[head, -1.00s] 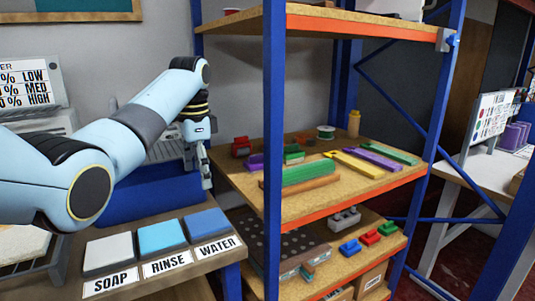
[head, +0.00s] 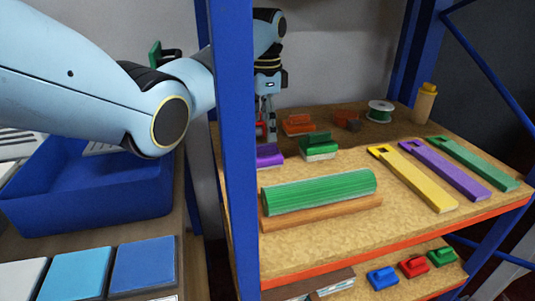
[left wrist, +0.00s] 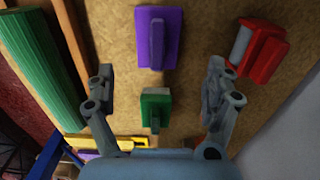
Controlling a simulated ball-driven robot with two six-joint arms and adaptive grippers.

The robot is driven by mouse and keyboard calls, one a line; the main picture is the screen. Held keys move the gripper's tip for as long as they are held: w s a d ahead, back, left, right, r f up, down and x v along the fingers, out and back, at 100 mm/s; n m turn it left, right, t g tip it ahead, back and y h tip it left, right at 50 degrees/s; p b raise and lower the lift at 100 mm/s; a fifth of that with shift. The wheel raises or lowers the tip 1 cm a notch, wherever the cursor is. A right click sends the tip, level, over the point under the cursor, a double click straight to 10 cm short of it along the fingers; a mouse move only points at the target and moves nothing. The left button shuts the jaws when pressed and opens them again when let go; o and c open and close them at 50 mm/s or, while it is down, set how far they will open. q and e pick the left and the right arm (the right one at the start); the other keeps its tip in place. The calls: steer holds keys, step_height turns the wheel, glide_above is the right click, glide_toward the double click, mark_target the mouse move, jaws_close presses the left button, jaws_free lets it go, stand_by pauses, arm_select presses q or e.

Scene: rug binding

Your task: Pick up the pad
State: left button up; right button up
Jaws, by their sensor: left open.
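Several handled pads lie on the upper shelf. A purple pad (head: 268,155) is just below my left gripper (head: 266,132) in the head view, and a green pad (head: 318,149) lies right of it. An orange pad (head: 298,125) is farther back. In the left wrist view, the purple pad (left wrist: 160,38) is beyond the open fingertips, the green pad (left wrist: 156,108) shows between the fingers, and a red pad (left wrist: 258,50) is at the upper right. My left gripper (left wrist: 160,75) is open and empty. Which pad is meant cannot be told. My right gripper is not in view.
A blue rack post (head: 233,150) stands in front of my left arm. A green roll (head: 318,192) lies on the shelf's front left; yellow (head: 415,180) and purple (head: 447,170) strips lie right. A blue bin (head: 90,195) stands left. More handled pieces (head: 413,267) are below.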

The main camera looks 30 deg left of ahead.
mark_target(263, 145)
arm_select(q)
step_height(263, 145, down, 2)
steer(key=shift+w+f, duration=0.1)
steer(key=f, duration=0.2)
steer(key=s+f, duration=0.1)
steer(key=f, duration=0.1)
steer(key=shift+a+f, duration=0.1)
steer(key=shift+f, duration=0.5)
steer(key=shift+c, duration=0.2)
steer(key=shift+r, duration=0.1)
steer(key=c, duration=1.3)
